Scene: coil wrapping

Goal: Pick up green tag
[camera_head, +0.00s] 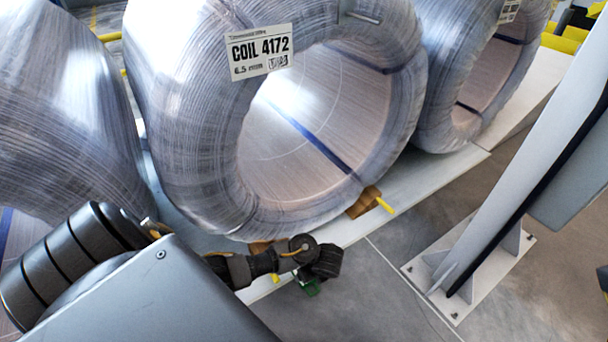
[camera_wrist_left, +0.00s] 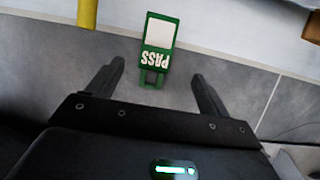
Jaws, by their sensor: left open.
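The green tag (camera_wrist_left: 159,38) shows in the left wrist view, with a white panel and the word PASS upside down. It lies on or over the grey floor beside the pale platform edge; I cannot tell its exact height. My left gripper (camera_wrist_left: 158,82) is open, its two dark fingers on either side of the tag's lower end, with no visible contact. In the head view my left gripper (camera_head: 315,277) is by the platform's front edge, and only a small green part of the tag (camera_head: 312,288) shows below it. My right gripper is not in view.
A wrapped wire coil labelled COIL 4172 (camera_head: 190,120) stands on the pale platform (camera_head: 420,178), with more coils on both sides. A grey post (camera_head: 520,170) on a bolted plate stands right. The floor between is clear.

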